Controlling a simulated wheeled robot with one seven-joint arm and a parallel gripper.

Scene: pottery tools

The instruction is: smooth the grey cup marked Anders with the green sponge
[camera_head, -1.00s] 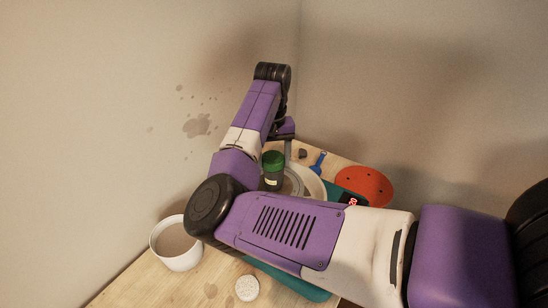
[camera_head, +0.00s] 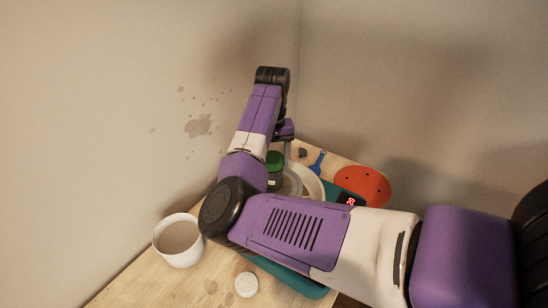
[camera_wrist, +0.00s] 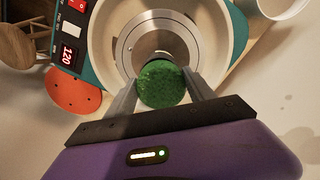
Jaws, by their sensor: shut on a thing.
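The green sponge (camera_wrist: 161,86), a round disc, is between the two fingers of my gripper (camera_wrist: 160,78) in the wrist view, and the gripper is shut on it. In the head view the sponge (camera_head: 274,158) shows as a green top at the upper end of the dark grey cup (camera_head: 274,183). The cup stands on the round wheel head (camera_wrist: 126,48). From above, the sponge hides nearly all of the cup. I cannot tell whether they touch. The name on the cup is not readable, and my arm hides part of it.
The wheel has a pale basin (camera_wrist: 101,22) and a teal base with a lit red display (camera_wrist: 68,54). A red-orange disc (camera_head: 362,186), a blue tool (camera_head: 317,162) and a small dark lump (camera_head: 302,153) lie behind. A white bucket (camera_head: 178,241) and a pale round piece (camera_head: 246,285) are at the front left.

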